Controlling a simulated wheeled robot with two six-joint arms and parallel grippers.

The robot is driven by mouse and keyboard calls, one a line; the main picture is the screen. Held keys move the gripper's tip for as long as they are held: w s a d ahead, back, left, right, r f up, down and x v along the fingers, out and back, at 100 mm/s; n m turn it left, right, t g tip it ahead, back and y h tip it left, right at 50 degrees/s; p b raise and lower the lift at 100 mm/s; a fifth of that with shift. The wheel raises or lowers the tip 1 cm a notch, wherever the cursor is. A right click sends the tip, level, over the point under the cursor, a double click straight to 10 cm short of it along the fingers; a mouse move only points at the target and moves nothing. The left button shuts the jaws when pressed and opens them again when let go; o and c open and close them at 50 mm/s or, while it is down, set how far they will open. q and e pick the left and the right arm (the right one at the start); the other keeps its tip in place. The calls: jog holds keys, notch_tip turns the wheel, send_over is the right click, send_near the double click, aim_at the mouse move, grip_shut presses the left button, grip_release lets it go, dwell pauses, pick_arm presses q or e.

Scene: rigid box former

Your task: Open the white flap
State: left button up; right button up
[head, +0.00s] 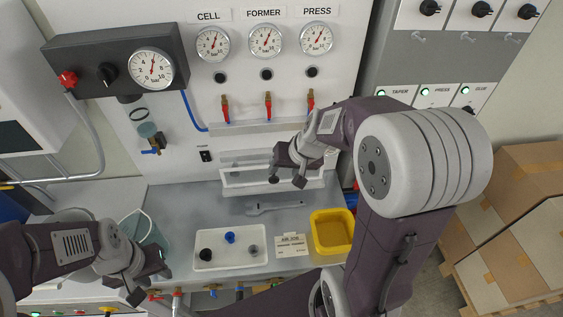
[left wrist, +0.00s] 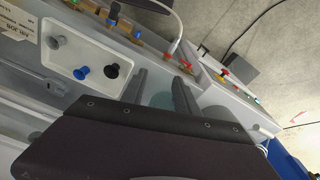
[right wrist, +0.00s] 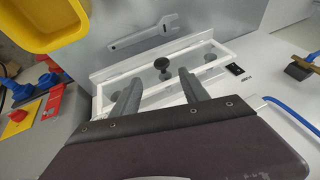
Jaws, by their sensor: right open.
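The white flap (head: 240,180) is a white-framed clear panel at the back of the grey worktop, below the gauge panel. In the right wrist view the flap (right wrist: 190,61) has a round black knob (right wrist: 162,64) near its middle. My right gripper (head: 286,181) is in front of the flap and hides part of it. Its two fingers are apart, with the knob seen between and beyond their tips; I see no grip on it. My left gripper (head: 151,281) is at the front left, empty, its fingers apart, away from the flap.
A grey wrench (head: 275,207) lies before the flap. A white tray (head: 230,259) with small knobs, a yellow bin (head: 332,222) and a label card (head: 291,244) stand nearer. A clear bucket (head: 147,235) is beside my left gripper. Red-handled valves (head: 268,107) hang above.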

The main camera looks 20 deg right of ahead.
aim_at(275, 180)
jog(key=x, duration=0.2)
jog(key=b+x, duration=0.1)
jog(key=x, duration=0.2)
jog(key=b+x, duration=0.1)
jog(key=x, duration=0.1)
jog(key=shift+s+a+f, duration=0.2)
jog(key=shift+a+f, duration=0.05)
jog(key=shift+f, duration=0.05)
jog(key=shift+w+a+f, duration=0.15)
jog(key=shift+a+f, duration=0.1)
jog(key=shift+f, duration=0.15)
pick_arm(q)
jog(key=shift+s+a+f, duration=0.15)
jog(key=shift+s+f, duration=0.05)
jog(key=shift+f, duration=0.35)
jog(key=shift+s+a+f, duration=0.15)
jog(key=shift+f, duration=0.4)
pick_arm(e)
jog(key=shift+w+d, duration=0.1)
jog(key=shift+c, duration=0.3)
grip_shut()
pick_arm(q)
jog(key=shift+f+b, duration=0.1)
jog(key=shift+b, duration=0.2)
pick_arm(e)
jog(key=shift+f, duration=0.1)
